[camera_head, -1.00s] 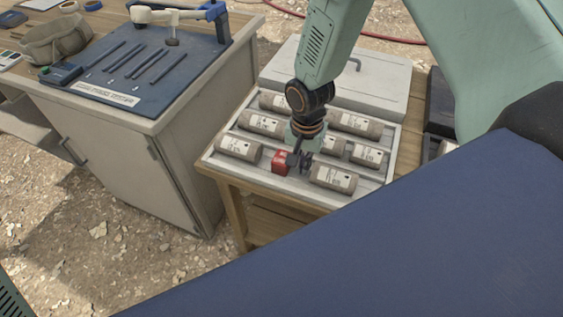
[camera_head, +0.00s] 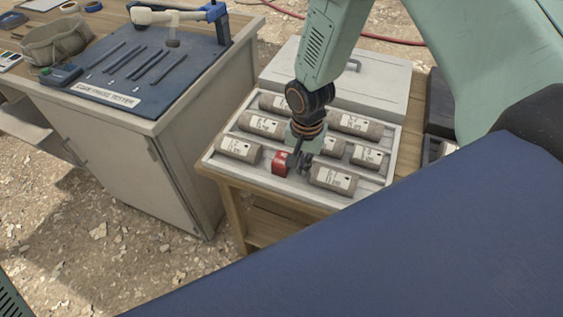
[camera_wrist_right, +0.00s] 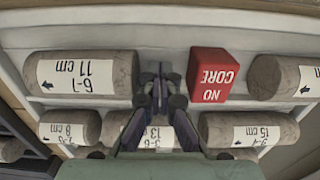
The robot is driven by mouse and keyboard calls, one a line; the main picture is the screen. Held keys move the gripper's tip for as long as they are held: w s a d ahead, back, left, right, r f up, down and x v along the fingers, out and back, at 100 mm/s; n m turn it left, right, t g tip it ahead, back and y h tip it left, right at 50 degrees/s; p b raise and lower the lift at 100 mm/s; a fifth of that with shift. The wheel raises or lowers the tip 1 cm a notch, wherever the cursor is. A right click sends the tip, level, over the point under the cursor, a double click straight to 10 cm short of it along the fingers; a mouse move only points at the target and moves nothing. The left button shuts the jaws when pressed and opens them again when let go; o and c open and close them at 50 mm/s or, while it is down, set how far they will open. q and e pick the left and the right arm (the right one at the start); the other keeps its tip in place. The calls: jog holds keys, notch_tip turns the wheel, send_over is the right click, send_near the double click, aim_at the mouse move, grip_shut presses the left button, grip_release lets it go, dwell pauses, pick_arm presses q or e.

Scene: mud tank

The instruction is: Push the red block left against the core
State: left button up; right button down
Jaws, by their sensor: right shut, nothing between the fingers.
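The red block (camera_head: 280,163) sits in the front row of the core tray (camera_head: 222,168); in the wrist view its face (camera_wrist_right: 212,77) reads "NO CORE". A grey core (camera_head: 240,148) lies to its left in the head view; this core is at the right edge of the wrist view (camera_wrist_right: 278,78), with a narrow gap to the block. My right gripper (camera_head: 299,163) is shut and empty, low in the row just right of the block. In the wrist view its fingertips (camera_wrist_right: 158,88) sit between the block and the "6-1 11 cm" core (camera_wrist_right: 82,76).
The front-right core (camera_head: 333,178) is close on the gripper's other side. Several more cores lie in the rows behind. A grey lid (camera_head: 340,85) with a handle stands behind the tray. A cabinet (camera_head: 130,160) with a blue tester board (camera_head: 120,85) stands to the left.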

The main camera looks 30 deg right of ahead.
aim_at(281, 157)
jog(key=shift+w+a, duration=0.1)
jog(key=shift+w+a+b, duration=0.35)
jog(key=shift+w+a, duration=0.25)
jog(key=shift+w, duration=0.15)
jog(key=shift+w+a+b, duration=0.35)
jog(key=shift+w+a, duration=0.8)
jog(key=shift+w, duration=0.2)
jog(key=shift+s+d+r+p, duration=1)
jog(key=shift+s+p, duration=0.2)
jog(key=shift+p, duration=0.75)
notch_tip(281, 157, up, 8)
jog(key=p, duration=0.7)
